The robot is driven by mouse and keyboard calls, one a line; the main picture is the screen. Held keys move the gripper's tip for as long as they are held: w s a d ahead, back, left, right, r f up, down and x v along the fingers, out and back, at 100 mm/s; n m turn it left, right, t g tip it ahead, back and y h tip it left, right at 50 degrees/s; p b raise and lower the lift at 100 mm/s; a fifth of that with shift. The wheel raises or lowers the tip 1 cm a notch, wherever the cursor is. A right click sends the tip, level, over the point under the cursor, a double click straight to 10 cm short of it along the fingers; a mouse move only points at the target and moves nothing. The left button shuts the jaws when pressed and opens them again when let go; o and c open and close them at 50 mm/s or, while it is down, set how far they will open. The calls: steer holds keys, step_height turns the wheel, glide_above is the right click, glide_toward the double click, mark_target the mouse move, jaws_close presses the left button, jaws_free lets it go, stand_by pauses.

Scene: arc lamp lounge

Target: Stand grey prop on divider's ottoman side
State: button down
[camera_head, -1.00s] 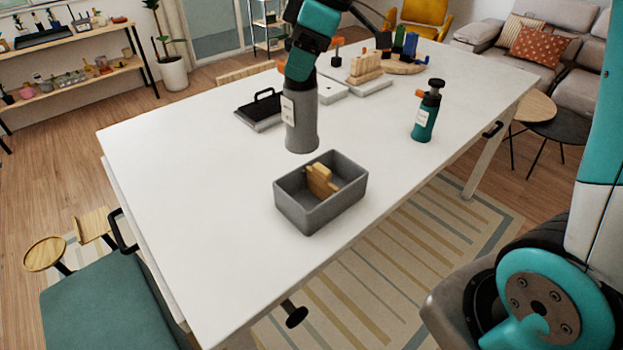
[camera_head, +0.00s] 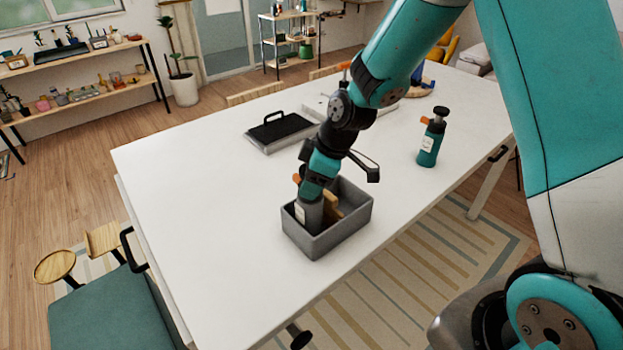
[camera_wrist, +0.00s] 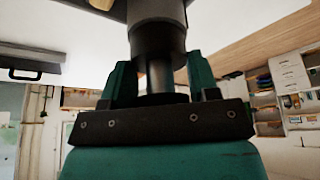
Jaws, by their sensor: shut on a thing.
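The grey prop (camera_head: 310,214), a bottle with a pale label, is upright or nearly so at the left end of the grey bin (camera_head: 345,234). It is left of the wooden divider (camera_head: 334,203), on the side of the teal ottoman (camera_head: 110,310). Its base is hidden by the bin wall, so I cannot tell if it touches the floor. My gripper (camera_head: 316,182) is shut on its upper part. The wrist view shows the dark neck and cap of the prop (camera_wrist: 158,40) between my two teal fingers (camera_wrist: 160,85).
A teal bottle (camera_head: 429,145) with a black top stands on the white table (camera_head: 190,190) to the right. A black-topped tray with a handle (camera_head: 281,132) lies behind the bin. The table left of the bin is clear.

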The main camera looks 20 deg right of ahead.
steer(key=shift+f, duration=0.5)
steer(key=shift+c, duration=1.9)
jaws_free()
steer(key=shift+r, duration=0.25)
steer(key=b+v, duration=0.2)
steer(key=v, duration=0.9)
steer(key=s+a+r+m, duration=0.1)
steer(key=s+a+r, duration=0.1)
steer(key=s, duration=0.5)
steer(key=s+a+r+m+g, duration=0.1)
steer(key=s+a+r+m, duration=0.1)
steer(key=s, duration=0.6)
steer(key=s+a+r+m+g, duration=0.1)
steer(key=s+a+r+m, duration=0.1)
steer(key=s+a, duration=0.2)
steer(key=s, duration=0.3)
steer(key=shift+s, duration=0.35)
